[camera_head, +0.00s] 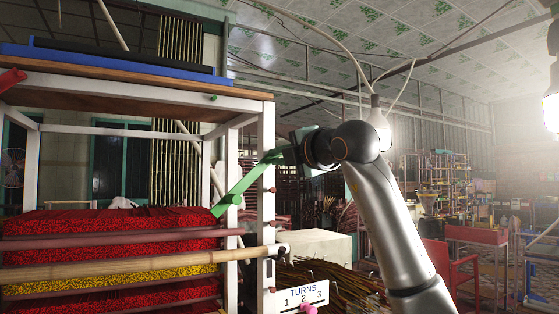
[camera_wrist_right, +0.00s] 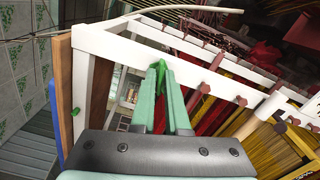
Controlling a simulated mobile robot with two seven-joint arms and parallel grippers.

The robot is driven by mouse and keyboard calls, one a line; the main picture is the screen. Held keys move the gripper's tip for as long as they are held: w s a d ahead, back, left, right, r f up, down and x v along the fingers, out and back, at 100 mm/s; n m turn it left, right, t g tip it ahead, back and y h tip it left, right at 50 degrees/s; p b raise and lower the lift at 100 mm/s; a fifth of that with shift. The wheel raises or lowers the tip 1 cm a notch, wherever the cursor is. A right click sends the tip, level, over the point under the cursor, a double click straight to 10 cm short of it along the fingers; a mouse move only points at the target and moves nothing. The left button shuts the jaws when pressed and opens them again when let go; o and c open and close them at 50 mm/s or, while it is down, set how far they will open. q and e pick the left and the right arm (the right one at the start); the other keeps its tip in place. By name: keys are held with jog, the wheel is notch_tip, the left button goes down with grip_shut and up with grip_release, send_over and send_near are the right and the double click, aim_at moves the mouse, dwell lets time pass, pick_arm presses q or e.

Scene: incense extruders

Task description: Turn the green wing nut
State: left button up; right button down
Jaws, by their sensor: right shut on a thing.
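The fingers partly hide the nut. My left gripper is not in view.
The white rack post (camera_head: 266,215) stands close beside the gripper. A wooden shelf with a blue tray (camera_head: 120,66) is above, and a red lever (camera_head: 11,80) at left. A "TURNS 1 2 3" sign (camera_head: 302,296) with a pink pointer is below.

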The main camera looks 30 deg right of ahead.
jog(key=shift+m, duration=0.9)
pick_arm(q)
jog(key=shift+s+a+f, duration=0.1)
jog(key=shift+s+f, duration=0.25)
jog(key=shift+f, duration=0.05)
pick_arm(e)
jog(key=shift+m, duration=0.4)
jog(key=shift+d, duration=0.1)
jog(key=c, duration=0.9)
grip_release()
pick_arm(q)
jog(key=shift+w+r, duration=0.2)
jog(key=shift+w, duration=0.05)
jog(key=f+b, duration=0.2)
jog(key=b, duration=0.1)
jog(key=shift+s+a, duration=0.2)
pick_arm(e)
jog(key=s, duration=1.2)
jog(key=shift+s+d, duration=0.15)
jog(key=shift+s, duration=0.15)
